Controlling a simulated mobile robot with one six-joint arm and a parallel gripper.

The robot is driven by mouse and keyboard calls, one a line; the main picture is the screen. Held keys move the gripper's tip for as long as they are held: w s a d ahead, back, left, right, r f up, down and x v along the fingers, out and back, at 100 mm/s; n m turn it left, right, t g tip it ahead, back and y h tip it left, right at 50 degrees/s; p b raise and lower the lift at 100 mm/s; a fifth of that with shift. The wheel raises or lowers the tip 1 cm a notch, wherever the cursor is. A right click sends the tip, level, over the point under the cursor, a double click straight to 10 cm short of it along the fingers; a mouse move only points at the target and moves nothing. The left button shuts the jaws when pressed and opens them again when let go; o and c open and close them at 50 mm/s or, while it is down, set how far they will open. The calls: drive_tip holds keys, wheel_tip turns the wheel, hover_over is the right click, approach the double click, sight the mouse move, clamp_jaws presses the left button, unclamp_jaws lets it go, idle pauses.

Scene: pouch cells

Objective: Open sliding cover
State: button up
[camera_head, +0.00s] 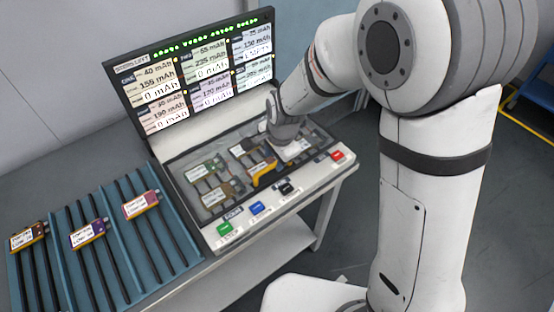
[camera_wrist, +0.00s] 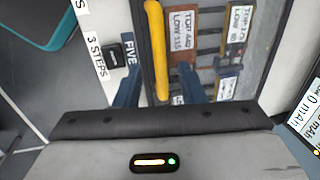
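The yellow handle bar (camera_head: 262,172) of the sliding cover is on the tester's bay, near its front edge. It also shows in the wrist view as a long yellow bar (camera_wrist: 157,45). The cover itself is hard to make out; labelled pouch cells (camera_wrist: 182,45) are visible beside the bar. My gripper (camera_wrist: 160,88) is open, with one dark blue finger on each side of the bar in the picture. Gaps show on both sides, and I cannot tell its height above the bar. In the head view my gripper (camera_head: 284,134) is over the back right of the bay, its fingertips unclear.
A screen (camera_head: 205,70) stands behind the bay. Green (camera_head: 224,229), blue (camera_head: 257,208), black (camera_head: 287,188) and red (camera_head: 338,156) buttons line the front panel. A blue slotted rack (camera_head: 105,262) with three cells is at left. Floor shows at right.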

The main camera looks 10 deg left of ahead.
drive_tip(key=shift+w+a+f, duration=0.1)
drive_tip(key=shift+f, duration=0.5)
drive_tip(key=shift+w+a+f, duration=0.1)
drive_tip(key=shift+f, duration=0.5)
drive_tip(key=shift+c, duration=0.5)
clamp_jaws()
